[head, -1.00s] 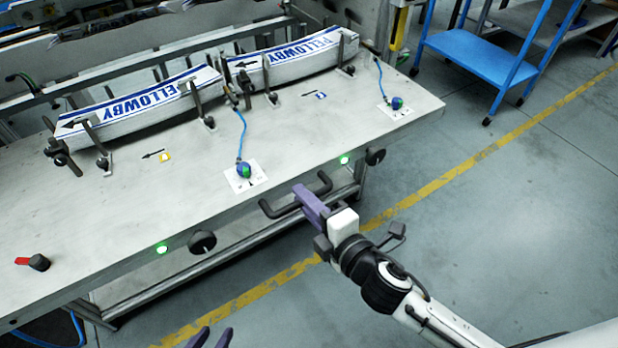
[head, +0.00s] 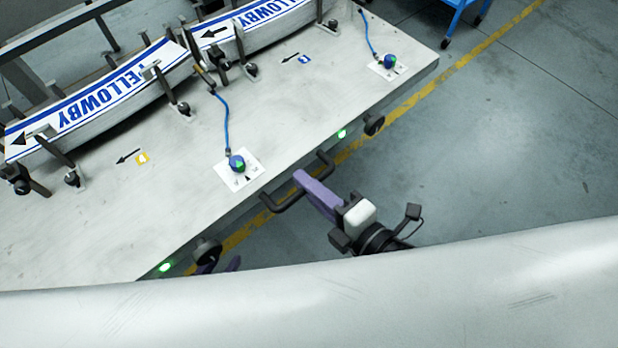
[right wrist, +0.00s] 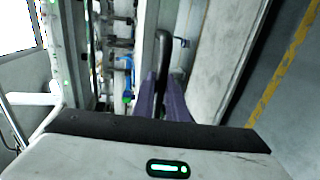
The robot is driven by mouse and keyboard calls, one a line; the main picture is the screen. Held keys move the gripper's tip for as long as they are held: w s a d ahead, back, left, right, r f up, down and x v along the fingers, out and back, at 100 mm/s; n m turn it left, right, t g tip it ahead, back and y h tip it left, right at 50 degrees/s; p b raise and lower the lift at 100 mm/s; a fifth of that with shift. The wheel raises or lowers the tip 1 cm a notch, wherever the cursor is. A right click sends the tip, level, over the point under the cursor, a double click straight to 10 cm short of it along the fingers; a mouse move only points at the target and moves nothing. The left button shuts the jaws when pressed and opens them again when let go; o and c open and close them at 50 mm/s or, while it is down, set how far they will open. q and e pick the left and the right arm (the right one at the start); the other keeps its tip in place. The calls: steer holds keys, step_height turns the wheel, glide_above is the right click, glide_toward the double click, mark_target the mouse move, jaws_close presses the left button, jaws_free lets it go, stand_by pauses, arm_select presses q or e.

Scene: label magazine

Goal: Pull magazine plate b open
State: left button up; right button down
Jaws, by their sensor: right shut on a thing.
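The magazine plate (head: 200,120) is a broad pale metal top carrying two curved stacks of white and blue labels. A dark bar handle (head: 290,194) stands off its front edge and shows upright in the right wrist view (right wrist: 161,55). My right gripper (head: 306,183), with purple fingers, is shut on the handle near its middle; its fingers also show in the right wrist view (right wrist: 160,100). My left gripper (head: 220,264) is open and empty below the front edge, beside a black knob (head: 207,250). A dark gap shows behind the plate. No letter naming the plate is clearly readable.
A blue cart (head: 462,12) stands at the top right. Grey floor (head: 510,130) with a yellow line (head: 480,65) lies open at the right. Blue valves with hoses (head: 237,163) sit on the plate. A large pale surface hides the bottom of the head view.

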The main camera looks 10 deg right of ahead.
steer(key=c, duration=1.8)
jaws_free()
steer(key=shift+o, duration=0.2)
steer(key=shift+s+d, duration=0.1)
steer(key=b+v, duration=0.1)
steer(key=v, duration=0.9)
steer(key=shift+b, duration=0.3)
